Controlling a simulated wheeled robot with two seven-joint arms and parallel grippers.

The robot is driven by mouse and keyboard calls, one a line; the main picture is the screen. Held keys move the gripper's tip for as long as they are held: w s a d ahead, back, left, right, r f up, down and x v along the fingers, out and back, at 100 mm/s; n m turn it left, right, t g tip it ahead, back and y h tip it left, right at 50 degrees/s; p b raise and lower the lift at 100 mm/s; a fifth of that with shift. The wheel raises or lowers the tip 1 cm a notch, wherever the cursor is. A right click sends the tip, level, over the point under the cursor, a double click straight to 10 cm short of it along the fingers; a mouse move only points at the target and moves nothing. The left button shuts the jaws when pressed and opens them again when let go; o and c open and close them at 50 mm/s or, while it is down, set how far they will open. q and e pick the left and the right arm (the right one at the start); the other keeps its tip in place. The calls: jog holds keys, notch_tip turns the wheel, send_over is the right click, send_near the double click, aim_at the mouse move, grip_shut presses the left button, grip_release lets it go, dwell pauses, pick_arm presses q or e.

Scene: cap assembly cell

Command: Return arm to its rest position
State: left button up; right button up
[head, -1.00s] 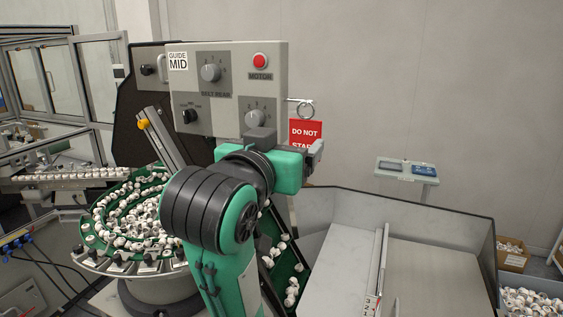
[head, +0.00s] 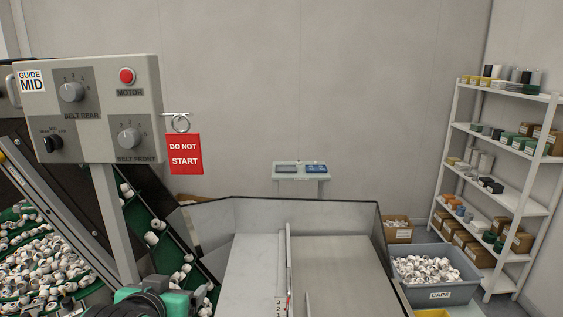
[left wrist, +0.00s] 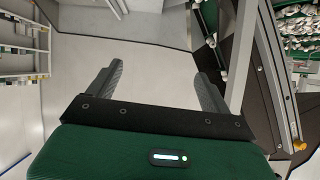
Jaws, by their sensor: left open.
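My left arm shows only as a green and black part (head: 160,302) at the bottom edge of the head view, low in front of the control panel and the belt. In the left wrist view my left gripper (left wrist: 157,72) is open, its two dark ridged fingers apart with nothing between them. The fingers are clear of the panel and of any loose part. My right gripper is in neither view.
The control panel (head: 97,110) with knobs, a red motor button and a red DO NOT START tag (head: 184,154) stands at left. Caps lie on the green belt (head: 172,248). A grey CAPS bin (head: 438,291) and a white shelf (head: 500,190) are at right.

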pick_arm(q)
jog(key=s+a+f+g, duration=0.15)
jog(key=s+f, duration=0.25)
jog(key=f, duration=0.5)
jog(key=s+f+g, duration=0.3)
jog(key=s+f, duration=0.2)
jog(key=f, duration=0.4)
jog(key=s+a+f+m+g, duration=0.15)
jog(key=s+f+g, duration=0.25)
jog(key=s+f, duration=1)
notch_tip(320, 180, down, 32)
jog(key=s+g+b, duration=0.1)
jog(key=g+b, duration=0.1)
jog(key=b, duration=0.1)
jog(key=s+a+f+b, duration=0.2)
jog(key=s+a+f, duration=0.1)
jog(key=s+f, duration=1.6)
notch_tip(320, 180, down, 4)
jog(key=shift+s+a+r+g, duration=0.15)
jog(key=shift+s+r+g, duration=0.1)
jog(key=shift+g, duration=0.1)
